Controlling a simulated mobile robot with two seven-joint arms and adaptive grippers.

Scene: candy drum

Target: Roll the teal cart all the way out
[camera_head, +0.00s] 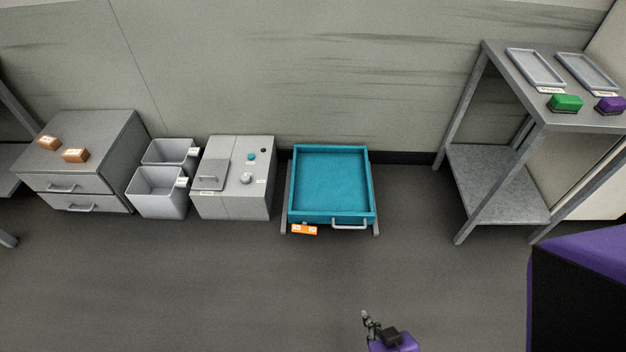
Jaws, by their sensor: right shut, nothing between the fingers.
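The teal cart (331,182) is a shallow, empty open tray near the wall, in the middle of the head view. It sits between two grey rails that run along its left and right sides. A pale bar handle (349,226) is on the right part of its front face. An orange piece with white labels (304,230) is at its front left corner. My right gripper (368,318) is at the bottom edge, in front of the cart and well apart from the handle. It is shut and empty. My left gripper is not in view.
A grey cabinet (236,200) and two grey bins (160,196) stand left of the cart. A drawer unit (100,135) with two brown blocks is further left. A metal rack (497,185) stands right. The floor (220,285) in front is clear.

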